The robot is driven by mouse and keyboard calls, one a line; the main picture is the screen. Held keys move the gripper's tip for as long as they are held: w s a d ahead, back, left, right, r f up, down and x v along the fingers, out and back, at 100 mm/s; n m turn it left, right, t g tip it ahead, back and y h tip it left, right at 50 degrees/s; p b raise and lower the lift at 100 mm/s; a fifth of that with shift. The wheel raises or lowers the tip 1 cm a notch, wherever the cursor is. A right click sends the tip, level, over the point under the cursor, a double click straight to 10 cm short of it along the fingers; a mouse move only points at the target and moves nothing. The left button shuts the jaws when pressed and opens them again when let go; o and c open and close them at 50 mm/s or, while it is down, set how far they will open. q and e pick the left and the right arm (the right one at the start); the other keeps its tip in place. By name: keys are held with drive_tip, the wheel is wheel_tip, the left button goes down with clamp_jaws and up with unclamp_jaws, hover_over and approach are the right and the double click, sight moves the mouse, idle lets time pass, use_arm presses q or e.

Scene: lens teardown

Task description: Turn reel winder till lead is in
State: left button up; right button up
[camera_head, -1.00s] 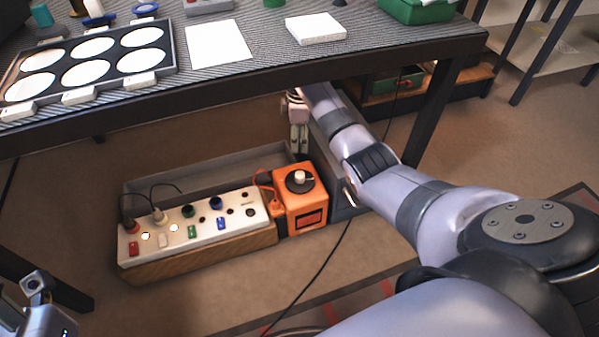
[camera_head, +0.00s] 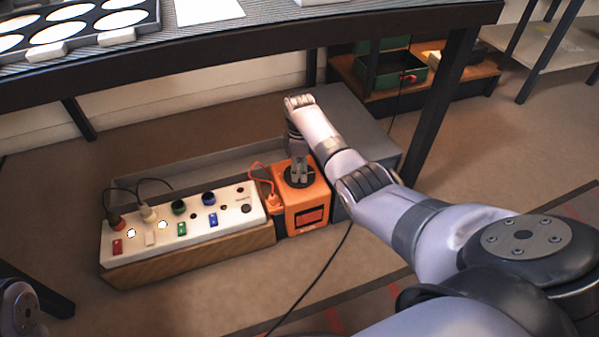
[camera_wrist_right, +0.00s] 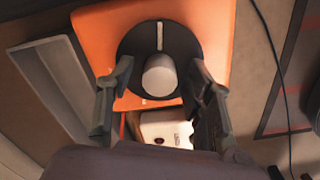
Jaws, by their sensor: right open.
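The reel winder is an orange box (camera_head: 309,205) on the floor under the bench. Its top has a black disc (camera_wrist_right: 185,45) with a white mark and a pale round knob (camera_wrist_right: 159,75). My right gripper (camera_head: 299,179) points down at the disc. In the right wrist view its open fingers (camera_wrist_right: 160,68) stand on either side of the knob, with gaps visible. A black lead (camera_head: 318,268) runs from near the winder across the floor to the front. A short orange cord (camera_head: 257,166) loops beside the winder. Part of my left gripper (camera_head: 20,310) shows at the lower left; its fingers are unclear.
A white power strip (camera_head: 137,246) with switches and plugs lies left of the winder on a wooden block. A grey trough (camera_head: 190,165) is behind it, and a grey box (camera_head: 357,128) stands behind the winder. The bench edge (camera_head: 230,55) is overhead.

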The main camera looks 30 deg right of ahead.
drive_tip(key=shift+f, duration=0.15)
drive_tip(key=shift+c, duration=0.6)
clamp_jaws()
drive_tip(key=shift+m+p, duration=0.3)
drive_tip(key=shift+p, duration=0.15)
